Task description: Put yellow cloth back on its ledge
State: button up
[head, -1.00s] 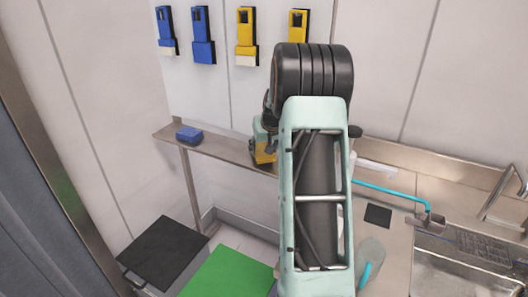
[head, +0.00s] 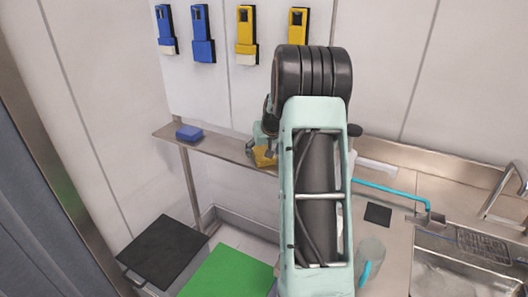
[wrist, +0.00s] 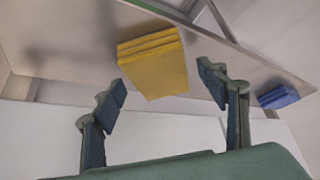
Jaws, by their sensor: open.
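The yellow cloth (head: 264,158) lies as a folded stack on the metal ledge (head: 225,150) along the back wall. It also shows in the wrist view (wrist: 155,68), resting on the ledge surface. My gripper (head: 260,145) is just above and beside the cloth in the head view, partly hidden by my arm. In the wrist view my gripper (wrist: 163,84) is open, with its fingers spread to either side of the cloth and visible gaps between them and it.
A blue cloth (head: 188,133) lies on the ledge to the left. Blue and yellow tools (head: 246,38) hang on the wall above. A green board (head: 230,273) and a black lid (head: 164,250) are below. A sink with a cyan-handled tool (head: 395,193) is at right.

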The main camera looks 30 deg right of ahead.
jog(key=b+v, duration=0.1)
jog(key=v, duration=1.1)
jog(key=shift+r, duration=0.1)
